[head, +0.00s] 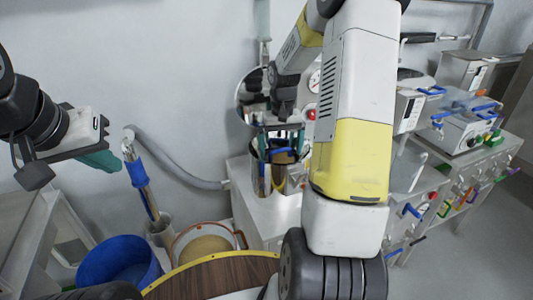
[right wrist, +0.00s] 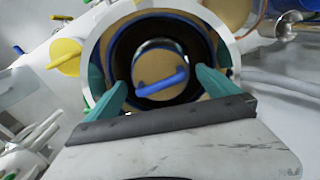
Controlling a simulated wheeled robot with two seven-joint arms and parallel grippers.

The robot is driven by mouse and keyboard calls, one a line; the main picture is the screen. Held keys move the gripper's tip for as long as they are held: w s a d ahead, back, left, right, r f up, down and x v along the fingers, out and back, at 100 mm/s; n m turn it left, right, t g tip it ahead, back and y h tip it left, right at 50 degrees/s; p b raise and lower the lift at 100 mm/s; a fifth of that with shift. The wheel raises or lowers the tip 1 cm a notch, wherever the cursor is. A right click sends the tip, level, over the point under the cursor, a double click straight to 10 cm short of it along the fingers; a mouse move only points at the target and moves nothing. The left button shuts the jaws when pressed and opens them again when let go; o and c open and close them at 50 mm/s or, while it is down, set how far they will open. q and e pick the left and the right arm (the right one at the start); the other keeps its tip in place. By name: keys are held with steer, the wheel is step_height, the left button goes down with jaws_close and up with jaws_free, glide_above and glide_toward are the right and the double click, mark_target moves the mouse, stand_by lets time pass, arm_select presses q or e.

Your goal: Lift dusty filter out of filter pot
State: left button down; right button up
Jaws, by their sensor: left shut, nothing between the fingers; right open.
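The filter pot (head: 262,180) is a shiny metal cylinder on a white cabinet in the middle of the head view. In the right wrist view its pale round rim (right wrist: 90,50) surrounds a dark inside. A tan round-topped filter (right wrist: 150,66) with a blue bar handle (right wrist: 162,83) sits inside the pot. My right gripper (right wrist: 151,78) is open, its teal fingers apart on either side of the handle, not touching it as far as I can see. In the head view this gripper (head: 281,135) is over the pot. My left gripper (head: 112,160) is shut and empty at the far left.
A blue tub (head: 118,262) and a tan-filled round container (head: 205,243) stand at lower left. A blue-sleeved wand (head: 140,180) with a grey hose (head: 180,172) stands beside the wall. Benches with equipment (head: 465,128) fill the right side. My right arm hides part of the middle.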

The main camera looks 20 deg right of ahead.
mark_target(280, 159)
steer(key=shift+s+f, duration=0.1)
steer(key=shift+f, duration=1.35)
steer(key=c, duration=1.3)
steer(key=shift+o, duration=0.2)
steer(key=shift+r, duration=0.2)
